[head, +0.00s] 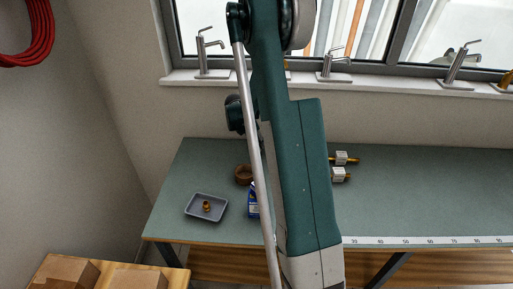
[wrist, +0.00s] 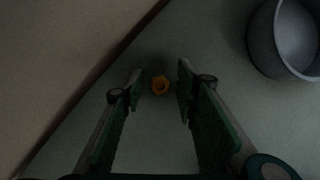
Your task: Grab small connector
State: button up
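In the head view my arm hides the gripper and the middle of the bench. A small brass fitting (head: 207,206) sits in a grey tray (head: 190,212) at the bench's left; I cannot tell whether it is the same piece.
A round grey container (wrist: 262,48) stands right of the fingers. In the head view, a brown ring-shaped item (head: 243,174) and a blue container (head: 252,203) are beside my arm. Brass fittings with white parts (head: 341,175) lie right of it. The bench (head: 430,195) is clear farther right.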

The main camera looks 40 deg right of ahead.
dwell(0.6)
jog(key=c, duration=0.9)
